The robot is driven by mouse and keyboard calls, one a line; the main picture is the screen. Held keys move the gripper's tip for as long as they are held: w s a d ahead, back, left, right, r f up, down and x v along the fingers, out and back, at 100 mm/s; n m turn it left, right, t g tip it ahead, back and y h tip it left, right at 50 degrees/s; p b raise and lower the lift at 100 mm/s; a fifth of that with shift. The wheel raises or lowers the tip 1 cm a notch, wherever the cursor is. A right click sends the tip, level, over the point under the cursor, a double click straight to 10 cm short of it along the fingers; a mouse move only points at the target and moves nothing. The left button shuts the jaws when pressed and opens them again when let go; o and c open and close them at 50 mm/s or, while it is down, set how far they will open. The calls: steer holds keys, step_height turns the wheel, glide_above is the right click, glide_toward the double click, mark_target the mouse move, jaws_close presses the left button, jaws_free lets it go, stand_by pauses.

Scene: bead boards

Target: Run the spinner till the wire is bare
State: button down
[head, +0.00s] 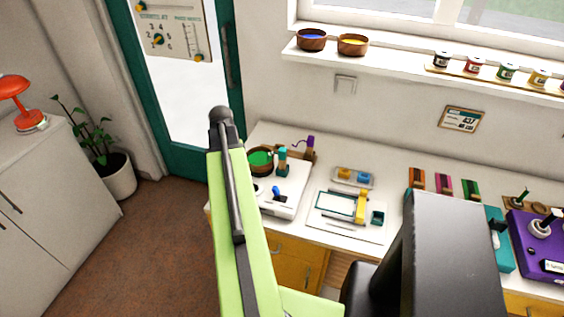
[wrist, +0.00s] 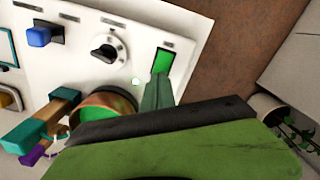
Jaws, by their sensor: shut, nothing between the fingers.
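The spinner is a white unit (head: 290,195) on the counter, with a wooden bowl (head: 260,161) of green beads on it. In the wrist view its panel (wrist: 130,20) has a blue button (wrist: 40,36), a black dial (wrist: 105,50) and a green switch (wrist: 163,62). The bowl (wrist: 108,104) also shows there, partly covered by my arm. My gripper (wrist: 158,92) is shut and empty, its tip close below the green switch; I cannot tell if they touch. The gripper is hidden in the head view. A thin purple strand (head: 298,142) shows near a purple-topped post (head: 310,144); I cannot make out beads on it.
A teal-topped post (head: 282,158) stands beside the bowl. A bead board (head: 345,208) and a small tray (head: 353,178) lie to the right. A purple machine (head: 540,240) is farther right. Floor (head: 150,240) is open left of the counter, with a potted plant (head: 115,170) beyond.

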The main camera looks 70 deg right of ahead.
steer(key=shift+f, duration=0.15)
steer(key=shift+f+b, duration=0.85)
steer(key=shift+b, duration=0.15)
step_height(320, 180, up, 6)
steer(key=p, duration=0.5)
steer(key=shift+f, duration=0.35)
steer(key=w+a+n, duration=0.5)
steer(key=w+a, duration=1.4)
steer(key=a, duration=0.2)
steer(key=w+a+n, duration=0.2)
steer(key=a+n, duration=0.5)
steer(key=a, duration=2.2)
steer(key=shift+w+a, duration=0.15)
steer(key=shift+w, duration=0.2)
